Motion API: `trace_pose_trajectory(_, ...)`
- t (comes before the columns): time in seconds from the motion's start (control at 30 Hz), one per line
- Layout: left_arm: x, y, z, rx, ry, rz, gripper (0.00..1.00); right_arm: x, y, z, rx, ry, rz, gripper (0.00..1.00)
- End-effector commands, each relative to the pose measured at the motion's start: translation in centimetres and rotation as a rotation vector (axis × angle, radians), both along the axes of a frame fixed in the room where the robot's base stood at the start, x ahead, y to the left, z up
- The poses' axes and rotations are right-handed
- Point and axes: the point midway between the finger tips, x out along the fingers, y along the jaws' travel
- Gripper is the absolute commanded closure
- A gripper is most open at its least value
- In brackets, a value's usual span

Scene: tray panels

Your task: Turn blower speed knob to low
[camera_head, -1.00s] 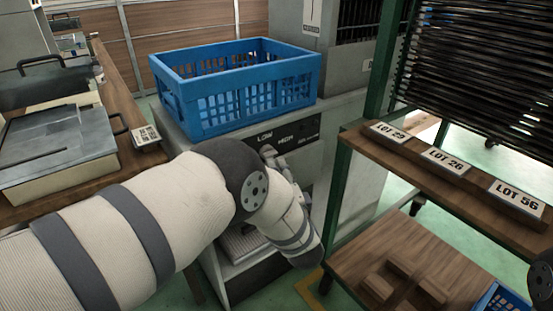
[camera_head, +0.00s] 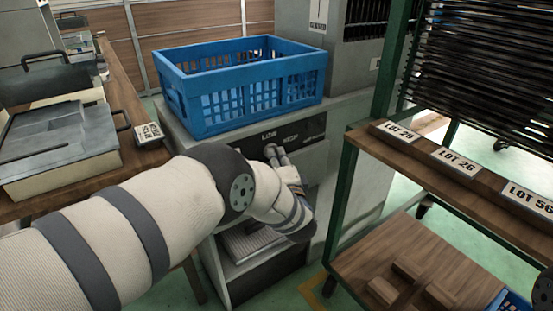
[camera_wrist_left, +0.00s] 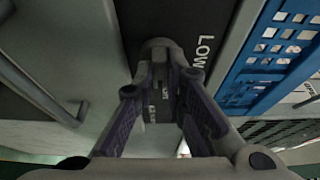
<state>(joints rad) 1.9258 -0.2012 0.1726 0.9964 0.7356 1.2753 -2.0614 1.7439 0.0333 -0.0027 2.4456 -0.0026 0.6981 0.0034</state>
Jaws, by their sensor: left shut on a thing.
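The dark control panel (camera_head: 311,131) with LOW and HIGH lettering is on the front of the grey machine below the blue crate. My left gripper (camera_head: 272,151) reaches up to this panel, just below the lettering. In the left wrist view, the gripper (camera_wrist_left: 162,65) is shut on a grey round knob (camera_wrist_left: 158,44). The LOW label (camera_wrist_left: 204,50) shows just right of the knob there. The knob's pointer is hidden, so its setting cannot be told. In the head view the fingers cover the knob.
A blue crate (camera_head: 175,75) stands on the machine above the panel. A green-framed rack (camera_head: 345,190) with wooden shelves stands close to the right. A wooden bench (camera_head: 130,155) with a metal case is at left.

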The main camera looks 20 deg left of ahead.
Motion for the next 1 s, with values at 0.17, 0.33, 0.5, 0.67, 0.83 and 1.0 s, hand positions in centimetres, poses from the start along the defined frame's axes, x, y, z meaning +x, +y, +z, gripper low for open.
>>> trace_pose_trajectory(0.17,0.0,0.0,-0.1,-0.016,-0.022,0.000,1.00,-0.2,0.0,-0.3,0.000,0.007,0.000,0.60)
trace_pose_trajectory(0.33,0.0,0.0,-0.5,-0.065,-0.084,0.000,1.00,-0.8,0.0,-1.0,0.000,0.026,0.001,0.60)
trace_pose_trajectory(0.5,0.0,0.0,-0.8,-0.150,-0.193,0.001,1.00,-1.7,0.0,-2.1,0.000,0.053,0.003,0.60)
trace_pose_trajectory(0.67,0.1,0.0,-1.0,-0.245,-0.313,0.001,1.00,-2.6,0.0,-3.3,0.000,0.081,0.004,0.60)
trace_pose_trajectory(0.83,0.1,0.0,-1.1,-0.345,-0.441,0.001,1.00,-3.4,0.0,-4.7,0.000,0.108,0.004,0.60)
trace_pose_trajectory(1.0,0.2,-0.1,-1.2,-0.444,-0.570,0.001,1.00,-4.3,0.0,-6.1,0.000,0.133,0.004,0.60)
